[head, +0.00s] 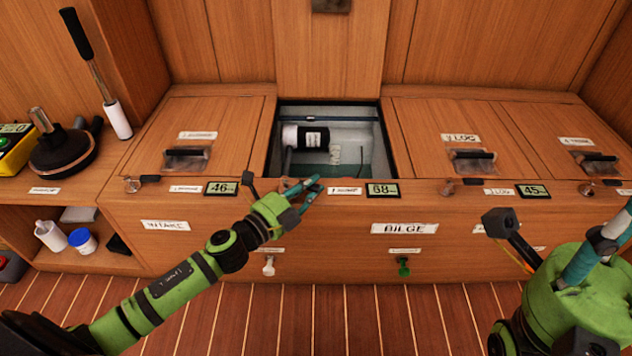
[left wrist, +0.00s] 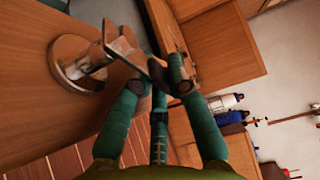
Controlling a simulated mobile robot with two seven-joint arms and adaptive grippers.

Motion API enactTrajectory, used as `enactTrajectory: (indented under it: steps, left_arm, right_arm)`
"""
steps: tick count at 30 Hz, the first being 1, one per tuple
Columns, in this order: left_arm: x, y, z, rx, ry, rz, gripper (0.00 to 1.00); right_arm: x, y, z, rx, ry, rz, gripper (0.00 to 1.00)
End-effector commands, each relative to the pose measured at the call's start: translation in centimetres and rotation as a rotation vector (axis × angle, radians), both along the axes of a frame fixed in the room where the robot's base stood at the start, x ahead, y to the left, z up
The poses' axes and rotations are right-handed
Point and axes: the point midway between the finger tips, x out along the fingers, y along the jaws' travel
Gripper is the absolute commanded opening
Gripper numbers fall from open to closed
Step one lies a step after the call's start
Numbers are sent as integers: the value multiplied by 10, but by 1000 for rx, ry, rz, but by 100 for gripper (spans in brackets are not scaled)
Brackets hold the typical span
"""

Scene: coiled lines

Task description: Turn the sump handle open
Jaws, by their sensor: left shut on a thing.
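My left gripper (head: 305,188) reaches in from the left to the front edge of the middle compartment. In the left wrist view, a metal handle (left wrist: 85,62) has a round base and a flat lever. My left gripper (left wrist: 157,80) is shut on the lever's end, with teal fingers on both sides. In the head view my gripper hides this handle. The compartment (head: 375,165) behind it is uncovered, its lid (head: 330,55) standing upright at the back. My right gripper (head: 605,235) is at the right edge, partly cut off; its jaw state is unclear.
A dark-capped white cylinder (head: 312,137) lies in the compartment. A pump with a tall lever (head: 62,150) stands left.

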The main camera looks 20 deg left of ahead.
Motion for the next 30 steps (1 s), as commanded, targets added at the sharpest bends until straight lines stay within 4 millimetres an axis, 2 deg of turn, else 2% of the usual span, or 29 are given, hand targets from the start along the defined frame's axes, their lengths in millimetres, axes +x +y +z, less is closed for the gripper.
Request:
enactTrajectory:
  steps: [12, 26, 27, 28, 30]
  left_arm:
    - [-10, 0, 0, -2, 1, -174, 0]
    - [-11, 0, -1, -3, 1, -190, 0]
    - [-11, 0, -1, -3, 1, -190, 24]
    - [-11, 0, -1, -3, 1, -190, 27]
    - [-11, 0, -1, -3, 1, -189, 27]
  right_arm:
    - [3, 1, -4, -5, 17, 0, 40]
    - [1, 0, -2, -4, 10, 1, 40]
    - [1, 0, -2, -4, 9, 1, 40]
    - [1, 0, -2, -4, 9, 0, 40]
    - [0, 0, -2, -5, 9, 0, 40]
